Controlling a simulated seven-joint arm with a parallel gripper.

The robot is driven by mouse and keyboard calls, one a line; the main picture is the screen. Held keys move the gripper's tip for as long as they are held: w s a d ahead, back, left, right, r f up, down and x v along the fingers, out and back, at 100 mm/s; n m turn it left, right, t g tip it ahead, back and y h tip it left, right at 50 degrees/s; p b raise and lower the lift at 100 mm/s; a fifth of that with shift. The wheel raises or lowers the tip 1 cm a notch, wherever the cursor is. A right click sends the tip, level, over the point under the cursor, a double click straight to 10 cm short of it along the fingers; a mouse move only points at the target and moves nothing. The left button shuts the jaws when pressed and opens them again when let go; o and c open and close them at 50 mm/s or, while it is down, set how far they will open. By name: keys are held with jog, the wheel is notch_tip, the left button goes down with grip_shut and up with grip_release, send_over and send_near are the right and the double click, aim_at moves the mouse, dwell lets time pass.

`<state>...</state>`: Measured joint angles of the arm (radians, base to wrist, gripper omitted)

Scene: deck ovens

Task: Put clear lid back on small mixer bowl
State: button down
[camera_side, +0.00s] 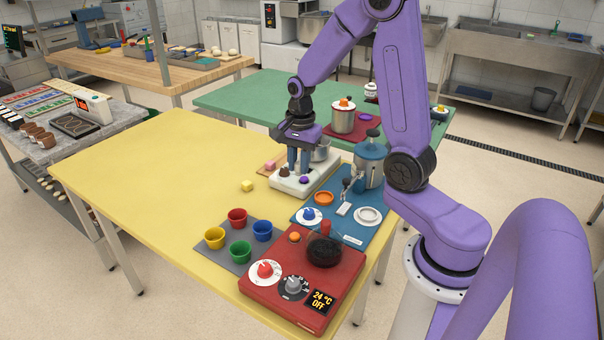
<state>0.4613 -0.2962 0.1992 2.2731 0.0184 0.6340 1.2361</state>
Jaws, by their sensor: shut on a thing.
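The small mixer (290,187) has a white base with a brown knob and a purple knob on its front. Its metal bowl (321,153) is at the back right of the base, partly behind my gripper. My gripper (298,171) points down over the mixer, just left of the bowl. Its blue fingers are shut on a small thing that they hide. I cannot make out the clear lid's outline, nor whether it touches the bowl.
A blue-grey pot (370,165) stands close right of the mixer on a blue panel (352,232). A red hotplate unit (270,289) and several coloured cups on a grey mat (252,262) are nearer. The yellow table (150,180) is clear at left.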

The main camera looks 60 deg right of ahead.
jog(key=w+d+r, duration=0.2)
jog(key=w+d, duration=0.3)
jog(key=d, duration=0.7)
jog(key=w+d+r, duration=0.2)
jog(key=w+d, duration=0.2)
jog(key=d, duration=0.9)
notch_tip(320, 180, down, 7)
jog(key=shift+a+r, duration=0.15)
jog(key=shift+w+f, duration=0.1)
jog(key=shift+f, duration=0.1)
dwell(1.2)
jog(key=shift+c, duration=1.9)
grip_release()
notch_tip(320, 180, up, 7)
